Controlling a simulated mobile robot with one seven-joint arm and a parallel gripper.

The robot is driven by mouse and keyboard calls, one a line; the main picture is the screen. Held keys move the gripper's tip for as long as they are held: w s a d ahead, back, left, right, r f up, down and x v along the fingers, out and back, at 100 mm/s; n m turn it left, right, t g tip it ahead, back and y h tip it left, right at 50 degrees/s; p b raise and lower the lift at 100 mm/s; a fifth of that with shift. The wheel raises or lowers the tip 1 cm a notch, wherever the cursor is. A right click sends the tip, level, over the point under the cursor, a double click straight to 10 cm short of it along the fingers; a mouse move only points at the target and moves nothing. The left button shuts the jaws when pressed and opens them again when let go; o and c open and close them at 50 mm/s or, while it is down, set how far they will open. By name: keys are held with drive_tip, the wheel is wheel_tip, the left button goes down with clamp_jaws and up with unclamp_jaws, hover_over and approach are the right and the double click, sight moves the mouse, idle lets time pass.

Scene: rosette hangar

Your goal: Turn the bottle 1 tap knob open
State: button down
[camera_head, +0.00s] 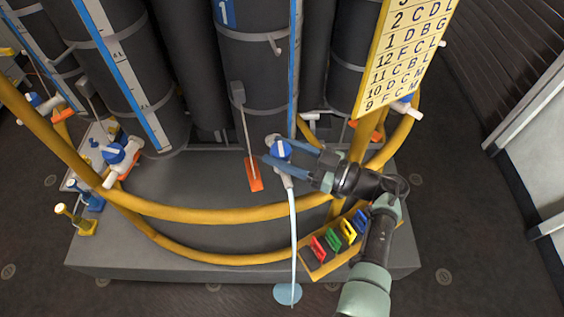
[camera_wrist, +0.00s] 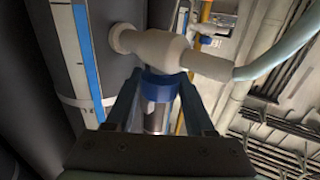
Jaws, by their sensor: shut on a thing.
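Bottle 1 (camera_head: 258,75) is a tall dark cylinder with a blue label marked 1 and a blue-edged strip down its side. Its tap has a white body (camera_wrist: 155,48) and a blue knob (camera_head: 281,150). My gripper (camera_head: 275,152) reaches in from the right, with its blue-grey fingers on either side of the knob. In the wrist view, the blue knob (camera_wrist: 160,84) sits between the fingertips, and my gripper is shut on it. The fingers partly cover the knob in the head view, so its exact turn is hard to tell.
A yellow rail (camera_head: 220,215) curves in front of the bottles. A pale hose (camera_head: 293,235) hangs from the tap past the rail. A yellow rack of coloured tags (camera_head: 338,240) lies below my arm. A yellow lettered board (camera_head: 405,55) stands at the right.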

drive_tip(key=shift+f+n+g+y+b, duration=0.15)
drive_tip(key=shift+n+g+y+b, duration=0.35)
drive_tip(key=shift+g+b, duration=0.4)
drive_tip(key=shift+r+n+b, duration=0.25)
drive_tip(key=shift+n+b, duration=0.05)
drive_tip(key=shift+b, duration=0.05)
drive_tip(key=shift+c, duration=1.3)
unclamp_jaws()
drive_tip(key=shift+a, duration=0.1)
drive_tip(key=b+v, duration=0.4)
drive_tip(key=v, duration=0.9)
drive_tip(key=shift+w+b, duration=0.2)
drive_tip(key=shift+b, duration=0.1)
